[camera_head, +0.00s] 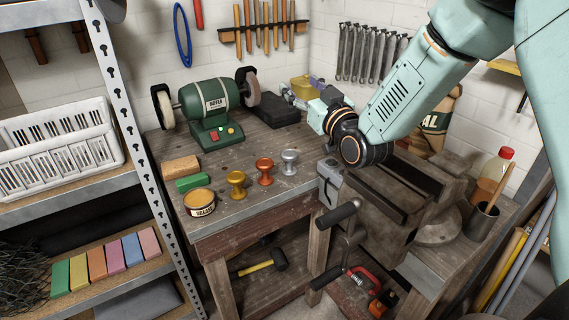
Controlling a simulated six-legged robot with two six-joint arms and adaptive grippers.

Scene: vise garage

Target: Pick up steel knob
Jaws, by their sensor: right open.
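The steel knob (289,161) stands upright on the wooden workbench (240,216), at the right end of a row of three knobs. A copper knob (264,171) and a brass knob (236,185) stand to its left. My right gripper (300,90) is open, above and behind the steel knob and apart from it. Its fingers point to the left and away, and are small and partly hidden by its own body. I see nothing held in it. My left gripper is not in view.
A green buffer (210,107) stands at the back. A grease tin (199,201), a green block (193,182) and a tan block (181,166) lie left of the knobs. A large vise (390,200) stands to the right. Bench space in front of the knobs is clear.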

